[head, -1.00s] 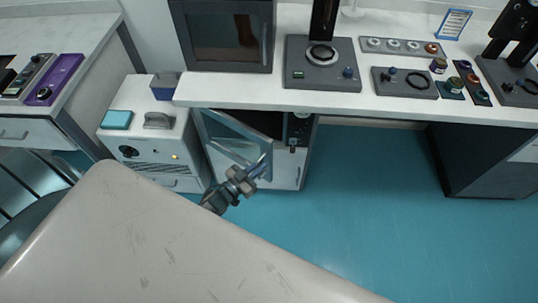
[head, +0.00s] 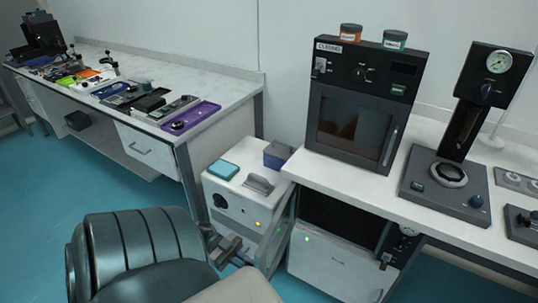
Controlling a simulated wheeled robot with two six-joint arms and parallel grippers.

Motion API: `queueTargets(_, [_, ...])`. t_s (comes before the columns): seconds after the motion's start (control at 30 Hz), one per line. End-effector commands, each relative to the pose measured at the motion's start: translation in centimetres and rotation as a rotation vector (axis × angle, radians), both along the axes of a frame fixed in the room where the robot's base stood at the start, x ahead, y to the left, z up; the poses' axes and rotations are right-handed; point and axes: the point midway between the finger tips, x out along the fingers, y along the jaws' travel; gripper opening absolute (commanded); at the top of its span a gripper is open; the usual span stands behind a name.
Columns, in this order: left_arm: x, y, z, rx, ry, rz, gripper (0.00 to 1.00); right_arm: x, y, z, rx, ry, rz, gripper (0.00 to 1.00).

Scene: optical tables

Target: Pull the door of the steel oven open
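The steel oven (head: 340,268) stands under the bench in the head view, with a pale front panel, a small green light and a dark opening. Its door (head: 283,232) is swung out to the left, seen nearly edge-on, beside the white cabinet. The dark interior (head: 335,217) shows in part below the bench top. One gripper, which I take as my left, (head: 228,248) is low at the outer edge of the door, in front of the white cabinet. Whether its fingers touch or grip the door is too small to tell. My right gripper is not in view.
The white cabinet (head: 240,205) is close left of the door. On the bench are a shut curing oven (head: 358,110) and a gauge stand (head: 470,130). Blue floor (head: 45,210) is clear at left.

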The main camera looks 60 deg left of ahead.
Motion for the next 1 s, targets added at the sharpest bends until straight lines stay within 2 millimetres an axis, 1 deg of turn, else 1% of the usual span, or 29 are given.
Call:
queueTargets(0.03, [-0.4,0.7,-0.5,0.003,0.004,-0.006,0.00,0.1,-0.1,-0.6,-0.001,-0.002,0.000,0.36])
queueTargets(0.17, [-1.1,2.1,-0.4,0.003,0.003,-0.003,0.00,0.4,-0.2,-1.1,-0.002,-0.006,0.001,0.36])
queueTargets(0.27, [-1.3,2.9,-0.2,0.002,0.003,-0.002,0.00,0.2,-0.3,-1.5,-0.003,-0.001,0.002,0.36])
queueTargets(0.33, [-1.5,3.3,-0.2,0.002,0.003,-0.001,0.00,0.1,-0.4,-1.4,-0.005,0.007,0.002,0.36])
queueTargets(0.4, [-1.6,3.6,-0.2,0.002,0.003,-0.001,0.00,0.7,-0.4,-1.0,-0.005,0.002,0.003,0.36])
queueTargets(0.6, [-1.7,4.0,-0.1,0.002,0.002,0.000,0.00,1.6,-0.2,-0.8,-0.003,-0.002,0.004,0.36])
queueTargets(0.93, [-1.7,4.0,-0.1,0.002,0.002,0.000,0.00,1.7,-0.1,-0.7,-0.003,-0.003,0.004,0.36])
queueTargets(0.97, [-1.7,4.0,-0.1,0.002,0.002,0.000,0.14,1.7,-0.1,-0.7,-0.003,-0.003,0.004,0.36])
queueTargets(1.0, [-1.7,4.0,-0.1,0.002,0.002,0.000,0.22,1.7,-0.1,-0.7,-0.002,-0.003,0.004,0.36])
